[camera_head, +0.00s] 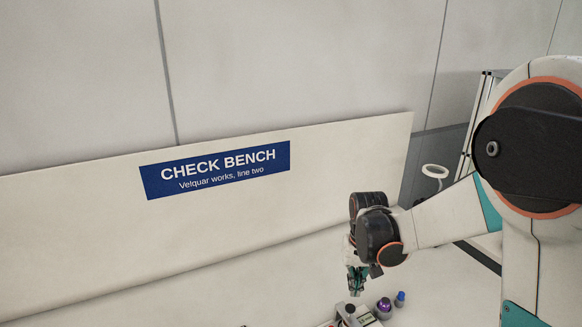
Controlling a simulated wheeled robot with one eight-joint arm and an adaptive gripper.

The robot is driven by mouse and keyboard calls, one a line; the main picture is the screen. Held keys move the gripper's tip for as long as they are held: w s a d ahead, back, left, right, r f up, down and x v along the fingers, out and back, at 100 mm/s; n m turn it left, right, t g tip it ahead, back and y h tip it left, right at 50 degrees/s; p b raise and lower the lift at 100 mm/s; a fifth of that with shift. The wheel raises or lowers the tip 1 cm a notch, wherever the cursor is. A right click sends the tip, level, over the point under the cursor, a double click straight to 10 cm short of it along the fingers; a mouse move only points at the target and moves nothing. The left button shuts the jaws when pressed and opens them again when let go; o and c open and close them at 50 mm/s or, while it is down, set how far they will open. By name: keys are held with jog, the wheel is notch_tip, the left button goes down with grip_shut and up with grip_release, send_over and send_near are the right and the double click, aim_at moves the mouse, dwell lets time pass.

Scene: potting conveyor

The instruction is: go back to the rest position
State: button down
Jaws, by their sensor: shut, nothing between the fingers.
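My gripper (356,283) is small in the head view, at the end of my arm right of centre. It points down above the bench top and is shut, with nothing held in it. My arm reaches in from the right edge, and its wrist hangs in front of the pale bench back. The gripper is above and a little left of the small purple and black object on the bench.
A blue "CHECK BENCH" sign (217,170) is on the back panel. A purple-topped dark object (384,307), a small blue item (400,298) and a grey device (349,313) stand at the lower edge, below my gripper.

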jog(key=s+r+t+b, duration=0.3)
jog(key=s+r+b, duration=0.2)
jog(key=s+r, duration=0.4)
jog(key=s+f+n+t+b, duration=0.1)
jog(key=s+t+b, duration=0.3)
jog(key=s, duration=0.7)
jog(key=shift+f, duration=0.85)
